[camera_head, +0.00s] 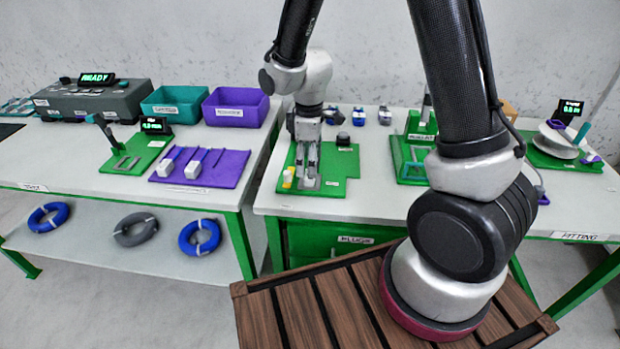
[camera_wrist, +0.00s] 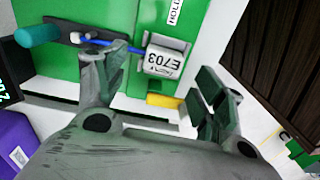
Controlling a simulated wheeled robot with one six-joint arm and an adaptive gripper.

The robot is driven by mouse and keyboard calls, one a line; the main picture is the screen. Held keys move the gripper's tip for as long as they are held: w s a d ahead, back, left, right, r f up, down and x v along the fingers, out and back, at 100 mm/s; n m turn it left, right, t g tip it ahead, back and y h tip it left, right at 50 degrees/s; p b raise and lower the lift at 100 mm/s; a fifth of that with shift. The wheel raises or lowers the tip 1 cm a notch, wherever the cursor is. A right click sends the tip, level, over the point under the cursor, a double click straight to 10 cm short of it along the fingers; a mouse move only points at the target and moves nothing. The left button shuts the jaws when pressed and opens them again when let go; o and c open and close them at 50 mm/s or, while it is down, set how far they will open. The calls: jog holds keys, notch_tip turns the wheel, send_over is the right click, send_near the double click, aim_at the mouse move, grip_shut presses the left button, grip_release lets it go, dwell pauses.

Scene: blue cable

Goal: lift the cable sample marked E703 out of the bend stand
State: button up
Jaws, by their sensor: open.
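The cable sample shows in the wrist view as a white block marked E703 (camera_wrist: 166,58), its lettering upside down, with a thin blue cable (camera_wrist: 118,47) running left from it. The cable reaches toward a grey metal part on the green bend stand (camera_wrist: 120,14). My gripper (camera_wrist: 158,84) is open, one finger on each side of the block in the picture; the left finger overlaps the cable's line. I cannot tell whether either finger touches it. In the head view my gripper (camera_head: 308,170) points down over the green stand (camera_head: 343,178), hiding most of the sample.
A yellow block (camera_wrist: 165,101) lies close below the sample, between the fingers. A teal handle (camera_wrist: 38,35) sticks out at the left. A purple mat (camera_head: 230,165) with cable pieces lies on the left table; teal (camera_head: 175,91) and purple (camera_head: 236,94) bins stand behind.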

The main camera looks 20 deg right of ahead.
jog(key=f, duration=0.3)
jog(key=shift+s+f, duration=0.2)
jog(key=shift+f, duration=0.15)
jog(key=shift+c, duration=0.2)
jog(key=c, duration=1.2)
